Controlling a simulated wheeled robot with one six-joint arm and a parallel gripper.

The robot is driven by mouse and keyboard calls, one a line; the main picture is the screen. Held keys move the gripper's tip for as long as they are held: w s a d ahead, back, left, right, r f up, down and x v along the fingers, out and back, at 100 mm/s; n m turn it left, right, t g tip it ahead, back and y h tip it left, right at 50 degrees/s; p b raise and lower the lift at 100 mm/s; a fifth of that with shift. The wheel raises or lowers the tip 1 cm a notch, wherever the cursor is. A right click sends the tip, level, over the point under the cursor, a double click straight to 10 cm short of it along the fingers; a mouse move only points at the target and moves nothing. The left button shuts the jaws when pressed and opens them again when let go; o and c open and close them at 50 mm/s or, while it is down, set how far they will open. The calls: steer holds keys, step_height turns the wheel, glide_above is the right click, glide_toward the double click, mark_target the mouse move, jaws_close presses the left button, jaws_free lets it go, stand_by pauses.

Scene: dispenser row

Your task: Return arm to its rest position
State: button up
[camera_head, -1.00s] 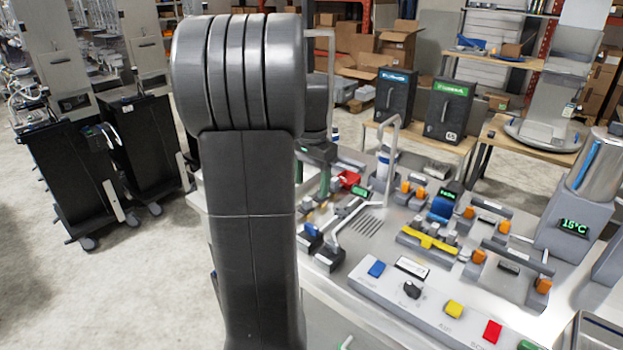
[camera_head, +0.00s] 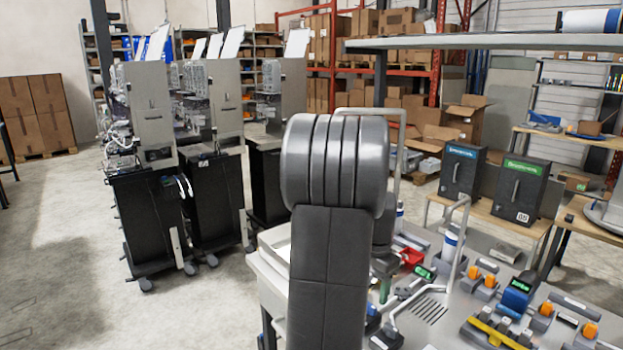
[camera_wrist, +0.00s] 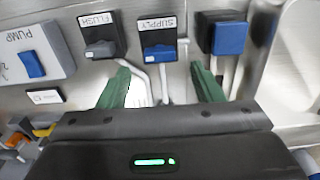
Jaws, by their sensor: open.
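My gripper (camera_wrist: 160,72) shows in the wrist view with two green fingers spread apart and nothing between them. Beyond the fingers is a panel with a FLUSH switch (camera_wrist: 99,50), a SUPPLY switch (camera_wrist: 158,52) with a blue lower half, and another blue-fronted switch (camera_wrist: 229,38). The fingers appear near these parts; I cannot tell whether they touch anything. In the head view my dark arm stands upright in the middle and hides part of the bench (camera_head: 447,333). A green part (camera_head: 385,290) just right of it looks like a gripper finger.
A PUMP box (camera_wrist: 29,62) with a blue switch is left in the wrist view. In the head view, orange-ended handles (camera_head: 474,273) and a yellow part (camera_head: 497,333) occupy the bench. Black cabinets (camera_head: 150,225) stand at left. Floor (camera_head: 60,220) is clear at far left.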

step_height(320, 180, down, 5)
steer(key=shift+f, duration=0.1)
stand_by(0.5)
